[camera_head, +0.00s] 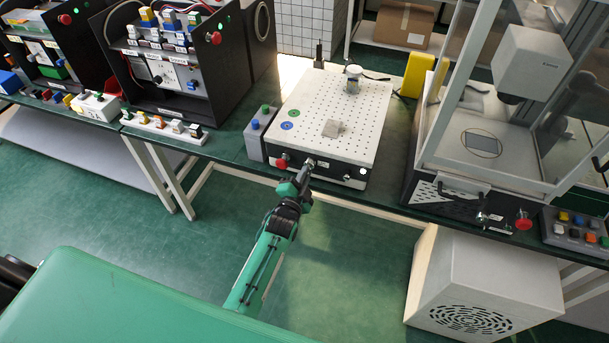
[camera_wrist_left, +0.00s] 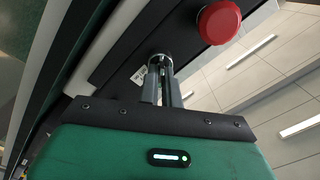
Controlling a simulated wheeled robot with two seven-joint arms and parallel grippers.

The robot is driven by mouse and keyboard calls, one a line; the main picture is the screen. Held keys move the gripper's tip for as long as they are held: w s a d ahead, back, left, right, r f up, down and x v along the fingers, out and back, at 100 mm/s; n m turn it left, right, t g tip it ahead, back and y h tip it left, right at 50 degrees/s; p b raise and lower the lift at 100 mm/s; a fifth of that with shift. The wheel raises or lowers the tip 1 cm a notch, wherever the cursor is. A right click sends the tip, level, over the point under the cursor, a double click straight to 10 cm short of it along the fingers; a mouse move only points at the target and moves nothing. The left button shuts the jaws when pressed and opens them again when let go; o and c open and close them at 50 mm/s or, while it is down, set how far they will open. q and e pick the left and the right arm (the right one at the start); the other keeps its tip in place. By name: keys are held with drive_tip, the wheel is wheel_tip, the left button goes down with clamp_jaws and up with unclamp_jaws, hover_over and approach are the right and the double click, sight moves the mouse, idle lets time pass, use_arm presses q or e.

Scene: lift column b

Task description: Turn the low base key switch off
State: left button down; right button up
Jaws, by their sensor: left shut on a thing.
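The low base (camera_head: 345,112) is a white perforated platform with a black front face, standing on the bench. Its key switch (camera_wrist_left: 160,60) is a round metal fitting on the black face, with a small white label beside it. My left gripper (camera_head: 306,169) reaches up to the left part of that face from below. In the left wrist view its two fingers (camera_wrist_left: 162,88) are close together and shut on the key at the switch. The fingers hide most of the key, so its turn angle cannot be read. My right gripper is not in view.
A red stop button (camera_wrist_left: 219,22) sits close beside the switch; it also shows in the head view (camera_head: 281,161). A grey button box (camera_head: 256,137) stands left of the base. A glazed machine (camera_head: 490,150) stands to the right.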

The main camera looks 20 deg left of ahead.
use_arm(q)
drive_tip(key=shift+n, duration=5.4)
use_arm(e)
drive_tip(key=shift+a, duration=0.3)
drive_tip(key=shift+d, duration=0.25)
use_arm(q)
drive_tip(key=c, duration=1.6)
unclamp_jaws()
